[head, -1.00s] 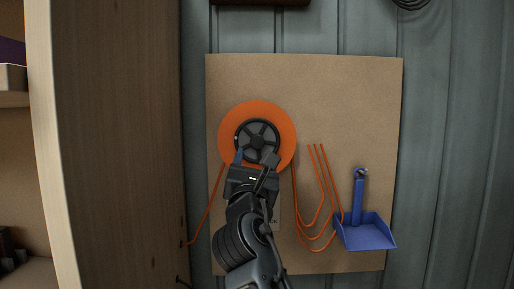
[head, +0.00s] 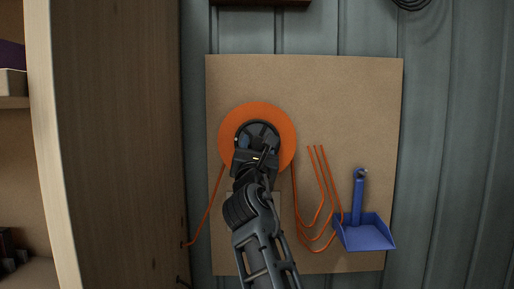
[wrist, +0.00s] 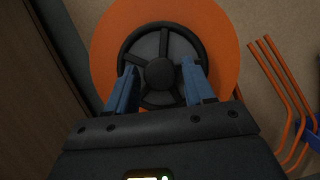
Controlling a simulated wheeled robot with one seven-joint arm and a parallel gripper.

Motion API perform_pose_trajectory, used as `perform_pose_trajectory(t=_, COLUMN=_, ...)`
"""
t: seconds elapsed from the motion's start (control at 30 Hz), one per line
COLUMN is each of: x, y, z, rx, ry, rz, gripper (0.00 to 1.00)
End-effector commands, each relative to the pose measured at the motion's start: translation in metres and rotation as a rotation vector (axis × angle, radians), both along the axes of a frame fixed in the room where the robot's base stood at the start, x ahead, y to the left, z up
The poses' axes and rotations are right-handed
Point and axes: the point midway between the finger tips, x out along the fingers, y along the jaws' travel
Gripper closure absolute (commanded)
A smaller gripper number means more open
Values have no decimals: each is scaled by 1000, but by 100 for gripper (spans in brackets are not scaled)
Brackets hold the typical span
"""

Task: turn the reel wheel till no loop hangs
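The orange reel (head: 229,122) is on the tan board, with a dark spoked wheel (wrist: 160,42) at its centre. Orange cord loops (head: 322,238) hang to the right of the reel, and an orange line (head: 207,212) runs down on its left. My gripper (wrist: 160,82) is in front of the wheel, its two blue fingers apart with the wheel's hub and spokes showing between them. I cannot tell whether the fingertips touch the rim. In the head view my gripper (head: 254,146) covers the wheel's lower part.
A blue dustpan (head: 365,236) hangs on the board (head: 340,90) at lower right, close to the cord loops. A wooden cabinet side (head: 115,140) stands at the left. The board above and right of the reel is clear.

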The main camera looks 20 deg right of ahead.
Motion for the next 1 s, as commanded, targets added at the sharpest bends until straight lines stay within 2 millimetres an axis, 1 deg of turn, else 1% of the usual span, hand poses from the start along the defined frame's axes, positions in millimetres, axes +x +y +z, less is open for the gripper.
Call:
perform_pose_trajectory(t=0.03, x=0, y=0, z=0, rx=0, ry=0, rz=0, gripper=52)
perform_pose_trajectory(t=0.07, x=0, y=0, z=0, rx=0, ry=0, rz=0, gripper=55)
perform_pose_trajectory(t=0.47, x=0, y=0, z=0, rx=0, ry=0, rz=0, gripper=93)
perform_pose_trajectory(t=0.77, x=0, y=0, z=-2, rx=38, ry=-12, rz=0, gripper=93)
perform_pose_trajectory(t=1.0, x=0, y=1, z=-3, rx=168, ry=-56, rz=1, gripper=93)
